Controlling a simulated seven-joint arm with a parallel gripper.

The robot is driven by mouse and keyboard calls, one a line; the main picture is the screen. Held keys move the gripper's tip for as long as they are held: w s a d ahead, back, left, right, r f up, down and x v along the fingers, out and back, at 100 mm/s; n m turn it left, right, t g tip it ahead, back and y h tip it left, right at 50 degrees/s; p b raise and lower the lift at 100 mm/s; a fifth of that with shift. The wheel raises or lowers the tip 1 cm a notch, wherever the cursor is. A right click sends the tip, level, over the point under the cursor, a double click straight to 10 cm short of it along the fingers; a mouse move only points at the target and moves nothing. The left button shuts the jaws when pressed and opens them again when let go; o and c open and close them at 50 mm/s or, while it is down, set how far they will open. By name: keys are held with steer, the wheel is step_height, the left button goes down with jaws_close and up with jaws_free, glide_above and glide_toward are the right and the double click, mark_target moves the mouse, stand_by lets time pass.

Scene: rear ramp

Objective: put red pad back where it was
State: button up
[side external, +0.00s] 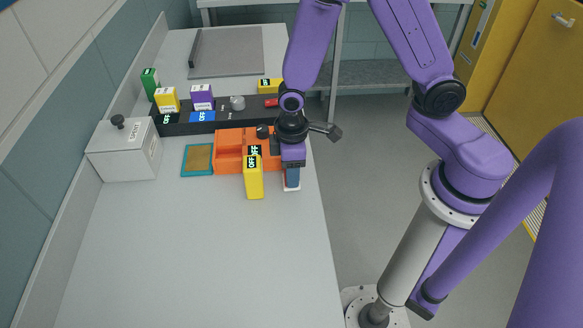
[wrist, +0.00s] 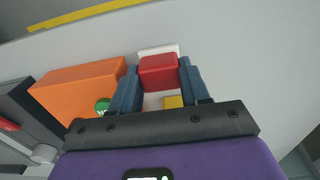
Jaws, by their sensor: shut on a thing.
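My gripper (wrist: 158,85) points down, with its two blue fingers shut on the red pad (wrist: 158,68) in the wrist view. A white base (wrist: 158,48) shows just beyond and under the red pad; I cannot tell whether they touch. A small yellow patch (wrist: 173,102) shows between the fingers, nearer the palm. In the side view my gripper (side external: 291,178) is low over the table, just right of the orange tray (side external: 229,153). A white edge (side external: 291,188) shows at its fingertips. The red pad is hidden there by the fingers.
A yellow box (side external: 254,180) stands close left of my gripper. A teal-framed pad (side external: 198,160) and a lidded white box (side external: 126,155) lie farther left. A black rack (side external: 180,128) with boxes and a small red item (side external: 271,103) is behind. The front table is clear.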

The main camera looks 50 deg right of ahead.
steer(key=shift+f, duration=0.1)
steer(key=o, duration=0.9)
steer(key=shift+o, duration=0.2)
step_height(320, 180, up, 12)
steer(key=s+d+r+n, duration=0.1)
steer(key=s+d+r, duration=0.1)
steer(key=s, duration=0.6)
steer(key=s+d+r+n, duration=0.2)
steer(key=s+d+r, duration=0.1)
steer(key=s, duration=0.5)
steer(key=shift+s+d+n, duration=0.25)
steer(key=shift+d+n, duration=0.05)
steer(key=shift+d, duration=0.4)
